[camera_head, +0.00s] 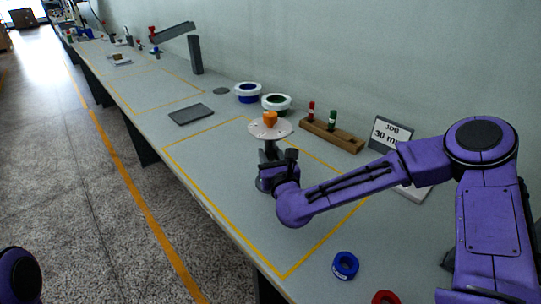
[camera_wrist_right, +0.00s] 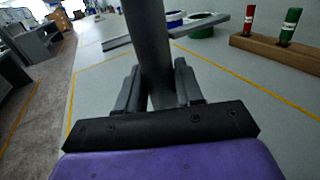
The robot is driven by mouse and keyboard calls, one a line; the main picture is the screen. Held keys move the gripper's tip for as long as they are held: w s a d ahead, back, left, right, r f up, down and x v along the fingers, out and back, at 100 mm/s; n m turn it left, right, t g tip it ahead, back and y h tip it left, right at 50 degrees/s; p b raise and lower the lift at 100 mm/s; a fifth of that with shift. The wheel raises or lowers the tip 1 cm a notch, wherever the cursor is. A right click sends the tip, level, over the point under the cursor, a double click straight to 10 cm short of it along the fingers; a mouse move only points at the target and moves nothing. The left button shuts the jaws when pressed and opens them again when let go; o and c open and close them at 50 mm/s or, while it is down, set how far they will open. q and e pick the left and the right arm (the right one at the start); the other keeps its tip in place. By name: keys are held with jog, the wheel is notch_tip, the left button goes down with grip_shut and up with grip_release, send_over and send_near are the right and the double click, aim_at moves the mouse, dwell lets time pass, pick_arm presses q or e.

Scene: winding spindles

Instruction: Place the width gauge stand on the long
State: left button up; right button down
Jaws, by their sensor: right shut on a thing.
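A stand with a round pale plate (camera_head: 270,128), an orange block (camera_head: 270,117) on top and a dark post is upright inside the yellow-outlined area of the long table (camera_head: 215,170). My right gripper (camera_head: 275,168) is shut on the dark post below the plate. In the right wrist view the post (camera_wrist_right: 148,50) stands between the two fingers of the right gripper (camera_wrist_right: 160,92). My left gripper is out of view.
Behind the stand are two white-rimmed containers (camera_head: 248,91) and a wooden rack (camera_head: 331,134) with red and green pieces. A sign (camera_head: 390,133) stands right of it. A dark flat plate (camera_head: 191,114) lies left. Blue (camera_head: 345,265) and red rings lie at the front.

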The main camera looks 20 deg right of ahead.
jog(key=shift+r, duration=0.15)
jog(key=shift+s, duration=0.1)
jog(key=c, duration=0.7)
grip_release()
jog(key=shift+f, duration=0.2)
jog(key=shift+r, duration=0.35)
jog(key=s+p, duration=0.1)
jog(key=s, duration=0.3)
jog(key=s+a+p, duration=0.1)
jog(key=s, duration=0.3)
jog(key=s+p, duration=0.1)
jog(key=s, duration=0.3)
jog(key=shift+a+f+p, duration=0.2)
jog(key=shift+a+p, duration=0.05)
jog(key=shift+p, duration=0.05)
